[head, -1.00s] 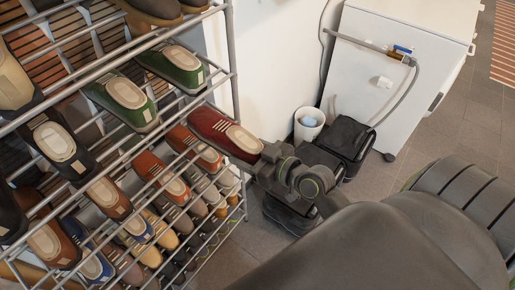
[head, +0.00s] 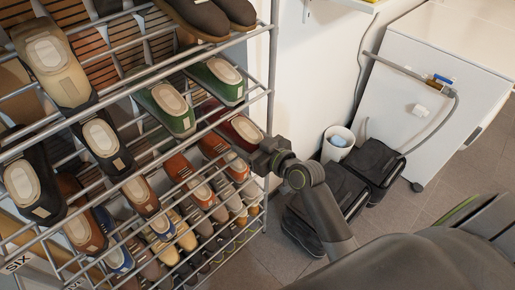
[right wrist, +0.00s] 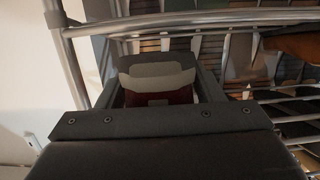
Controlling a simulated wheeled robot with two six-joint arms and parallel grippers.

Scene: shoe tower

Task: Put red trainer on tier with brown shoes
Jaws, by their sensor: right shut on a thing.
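The dark red trainer (head: 238,128) is at the right end of the shoe rack (head: 270,75), just right of the green shoes, partly hidden by rack bars. My right gripper (head: 266,154) is shut on its heel end, beside the rack's right post. In the right wrist view the trainer's heel (right wrist: 160,97) shows between the fingers, grey above and red below. A pair of dark brown shoes (head: 208,16) sits on a higher tier at the top. A brown shape (right wrist: 296,45) shows at the right of the wrist view. My left gripper is not in view.
Green shoes (head: 168,109) and orange-red shoes (head: 187,174) occupy nearby tiers. Many other shoes fill the rack leftward and below. Metal rails and the post are close to my gripper.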

